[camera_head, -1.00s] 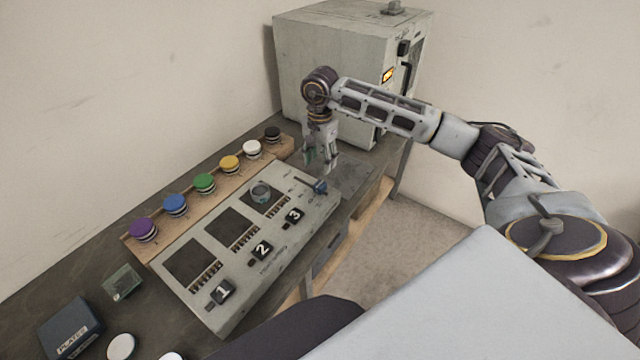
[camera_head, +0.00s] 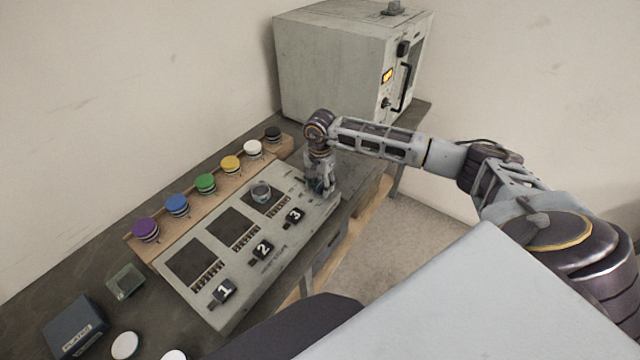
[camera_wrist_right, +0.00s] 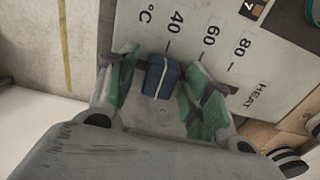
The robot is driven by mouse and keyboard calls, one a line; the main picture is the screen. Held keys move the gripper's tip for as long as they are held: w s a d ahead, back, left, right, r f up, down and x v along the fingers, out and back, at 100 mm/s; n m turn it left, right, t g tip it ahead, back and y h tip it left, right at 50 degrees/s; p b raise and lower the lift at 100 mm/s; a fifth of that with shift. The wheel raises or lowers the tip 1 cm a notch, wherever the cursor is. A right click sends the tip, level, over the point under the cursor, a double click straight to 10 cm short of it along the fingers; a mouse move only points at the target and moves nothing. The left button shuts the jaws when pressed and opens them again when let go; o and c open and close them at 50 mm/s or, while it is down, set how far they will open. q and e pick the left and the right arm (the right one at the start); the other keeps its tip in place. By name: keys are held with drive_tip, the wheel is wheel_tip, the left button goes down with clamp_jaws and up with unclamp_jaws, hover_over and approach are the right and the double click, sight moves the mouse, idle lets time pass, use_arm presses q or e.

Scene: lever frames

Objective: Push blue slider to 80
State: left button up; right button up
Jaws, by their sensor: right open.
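The marks 40, 60 and 80 run along the slot, with HEAT printed beyond 80. In the head view my right gripper (camera_head: 320,190) is down at the panel's far right end and hides the slider. My left gripper is not in view.
A grey oven-like box (camera_head: 335,60) stands behind the right arm. A row of coloured knobs on a wooden strip (camera_head: 190,205) runs along the panel's back. Numbered switches (camera_head: 262,250) line its front. A small dark box (camera_head: 73,325) lies at lower left.

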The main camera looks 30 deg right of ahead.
clamp_jaws()
idle(0.4)
